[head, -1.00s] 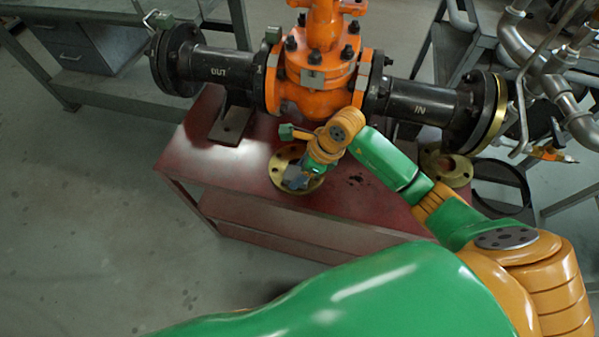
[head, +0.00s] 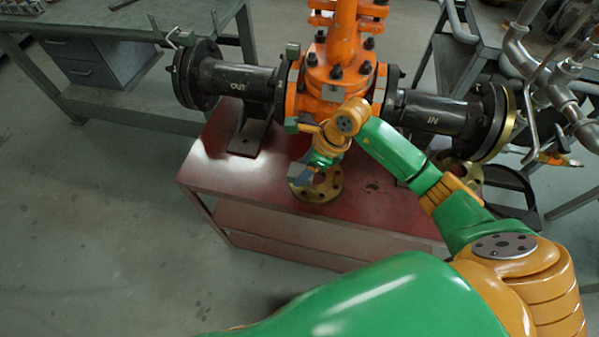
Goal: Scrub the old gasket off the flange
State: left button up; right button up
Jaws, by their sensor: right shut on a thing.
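A brass flange (head: 328,187) with bolt holes lies flat on the red bench (head: 262,188), in front of the orange gate valve (head: 335,72). My right gripper (head: 312,168) reaches down over the flange's far left side. It is shut on a small grey-blue scrubbing tool (head: 297,172), which covers the flange's left rim; I cannot tell whether it touches the face. Old gasket cannot be made out on the flange at this size. My left gripper is not in view.
A black OUT pipe (head: 238,82) and a black IN pipe (head: 431,117) extend from the valve. Another brass flange (head: 466,172) is at the bench's right end. Dark specks (head: 372,187) mark the bench. Its front left top is clear. Grey workbenches stand behind.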

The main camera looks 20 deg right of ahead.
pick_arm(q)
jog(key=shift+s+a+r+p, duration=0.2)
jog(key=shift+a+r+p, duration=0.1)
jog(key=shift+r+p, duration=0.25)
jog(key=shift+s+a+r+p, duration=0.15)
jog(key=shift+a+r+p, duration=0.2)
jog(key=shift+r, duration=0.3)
pick_arm(e)
jog(key=shift+a+r, duration=0.1)
jog(key=shift+r, duration=1.7)
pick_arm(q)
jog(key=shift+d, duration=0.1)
